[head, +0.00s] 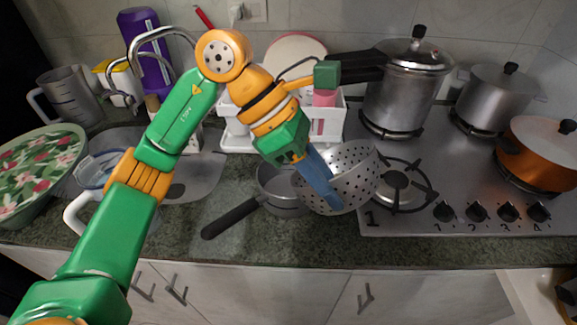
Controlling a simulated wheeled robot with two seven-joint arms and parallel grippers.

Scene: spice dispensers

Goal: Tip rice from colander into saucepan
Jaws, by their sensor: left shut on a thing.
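The metal colander (352,178), pierced with holes, is tilted over the counter's right part, beside the hob. My left gripper (325,190) is shut on it, with its blue fingers across the colander's near left side. The grey saucepan (280,204) sits on the counter just left of the colander and is partly hidden behind it and my gripper. Its black handle (232,218) points to the lower left. The colander overlaps the saucepan's right side in this view. I cannot make out any rice. My right gripper is not in view.
The hob (410,222) has an empty front left burner (398,186). A pressure cooker (402,92), a grey pot (494,97) and an orange pot (540,152) stand on it. A white rack (328,125) is behind. The sink, a glass jug and a floral tray (38,165) lie left.

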